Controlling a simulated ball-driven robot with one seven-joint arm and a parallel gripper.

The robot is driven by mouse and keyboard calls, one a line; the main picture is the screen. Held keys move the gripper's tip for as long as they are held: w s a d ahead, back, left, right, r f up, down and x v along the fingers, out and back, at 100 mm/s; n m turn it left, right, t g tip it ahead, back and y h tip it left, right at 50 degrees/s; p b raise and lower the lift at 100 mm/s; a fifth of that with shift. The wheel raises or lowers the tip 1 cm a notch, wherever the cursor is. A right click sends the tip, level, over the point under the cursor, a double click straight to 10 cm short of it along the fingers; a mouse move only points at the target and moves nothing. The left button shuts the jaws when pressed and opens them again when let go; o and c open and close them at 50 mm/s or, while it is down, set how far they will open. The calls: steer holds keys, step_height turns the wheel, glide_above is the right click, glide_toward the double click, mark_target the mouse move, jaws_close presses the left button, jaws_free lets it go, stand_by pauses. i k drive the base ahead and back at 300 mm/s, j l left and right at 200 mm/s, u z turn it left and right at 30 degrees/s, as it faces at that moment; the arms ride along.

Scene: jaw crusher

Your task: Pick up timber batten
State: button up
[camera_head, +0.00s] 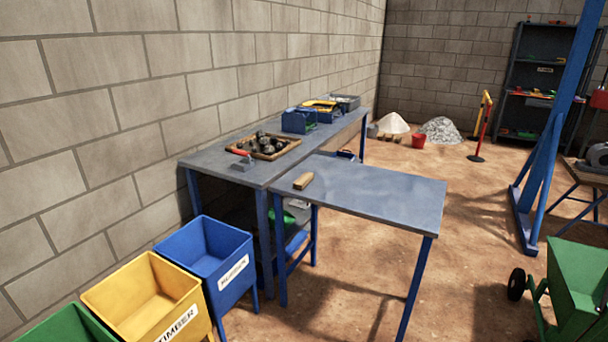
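A short, light-brown timber batten (303,181) lies near the left end of the grey-topped table with blue legs (390,198). It lies flat, with clear tabletop to its right. My gripper is not in view, and no part of my arm shows near the batten.
A long bench (212,160) against the block wall carries a tray of dark stones (290,149), a hammer-like tool (242,160) and blue boxes (299,121). Blue (206,259), yellow (148,293) and green bins stand at lower left. A green barrow (578,285) stands right; dirt floor between is open.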

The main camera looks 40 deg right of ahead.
mark_target(305, 180)
steer(key=i+j+z, duration=0.15)
steer(key=i, duration=0.4)
steer(key=i+j+z, duration=0.2)
steer(key=i, duration=0.35)
steer(key=i+j+z, duration=0.15)
steer(key=i, duration=0.35)
